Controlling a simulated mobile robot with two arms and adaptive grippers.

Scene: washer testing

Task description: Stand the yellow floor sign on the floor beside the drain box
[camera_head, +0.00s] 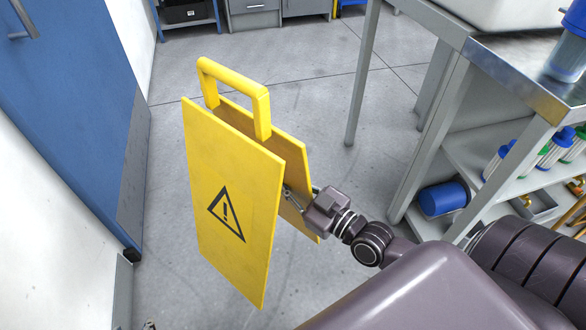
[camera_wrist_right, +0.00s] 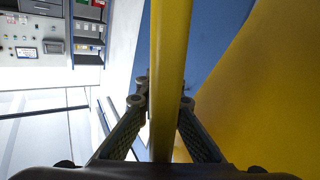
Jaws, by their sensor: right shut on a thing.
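The yellow floor sign (camera_head: 229,235) is a folding two-panel board with a black warning triangle and a yellow handle on top. It hangs roughly upright, its panels slightly apart, at the middle left of the head view. My right gripper (camera_head: 297,198) is shut on the edge of the sign's rear panel, from the right. In the right wrist view the panel edge (camera_wrist_right: 168,75) runs between the two fingers of the right gripper (camera_wrist_right: 163,100). I cannot tell whether the sign's lower edge clears the floor. No drain box can be made out. My left gripper is not in view.
A blue door (camera_head: 75,90) and white wall stand at the left. A metal table (camera_head: 452,30) with a lower shelf of bottles stands at the right; a blue cylinder (camera_head: 443,198) lies below. Grey floor (camera_head: 300,85) is clear behind the sign. Cabinets (camera_head: 254,14) line the back.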

